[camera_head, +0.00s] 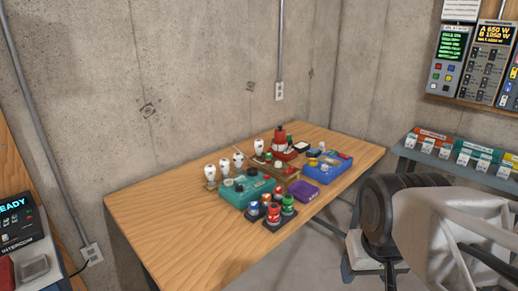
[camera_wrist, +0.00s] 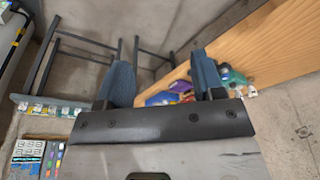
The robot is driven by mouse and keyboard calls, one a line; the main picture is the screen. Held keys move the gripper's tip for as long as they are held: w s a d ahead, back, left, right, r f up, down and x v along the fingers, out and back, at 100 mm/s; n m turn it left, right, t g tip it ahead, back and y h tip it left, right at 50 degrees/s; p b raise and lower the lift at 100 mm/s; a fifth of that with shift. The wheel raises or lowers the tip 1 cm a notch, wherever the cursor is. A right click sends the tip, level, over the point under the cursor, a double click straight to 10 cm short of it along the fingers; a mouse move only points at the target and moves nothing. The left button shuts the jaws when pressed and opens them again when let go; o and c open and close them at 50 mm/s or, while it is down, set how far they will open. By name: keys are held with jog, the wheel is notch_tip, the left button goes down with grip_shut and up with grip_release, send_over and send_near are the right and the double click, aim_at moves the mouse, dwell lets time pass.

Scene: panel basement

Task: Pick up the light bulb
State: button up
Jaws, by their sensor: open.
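Several white light bulbs stand upright on the wooden table, left of and behind the teal box; the leftmost bulb (camera_head: 210,172), a second bulb (camera_head: 224,166), a third bulb (camera_head: 238,158) and one farther back (camera_head: 258,147) show in the head view. I cannot tell which one is meant. My gripper (camera_wrist: 164,78) shows in the wrist view with its two blue-grey fingers wide apart and nothing between them. It is away from the bulbs, off to the table's right side. In the head view, my arm is at the right and its fingertips are not clear.
The table (camera_head: 165,215) also holds a teal box (camera_head: 247,189), red, green and blue push buttons (camera_head: 273,212), a purple box (camera_head: 305,191) and a blue box (camera_head: 330,162). Its front left is clear. A shelf with coloured bins (camera_head: 433,142) stands at the right.

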jog(key=shift+w+r, duration=0.1)
jog(key=w+a+r+n, duration=0.1)
jog(key=w+r+n, duration=0.3)
jog(key=w, duration=0.6)
jog(key=w+a+r+n, duration=0.1)
jog(key=w+r, duration=0.4)
jog(key=w, duration=0.6)
jog(key=n+g, duration=0.3)
jog(key=n, duration=1.3)
send_over(258, 140)
jog(key=f, duration=1.6)
jog(key=shift+s+d+f, duration=0.1)
jog(key=shift+s+d, duration=0.2)
jog(key=shift+s, duration=0.1)
jog(key=shift+w+a+f, duration=0.2)
jog(key=shift+w+f, duration=0.15)
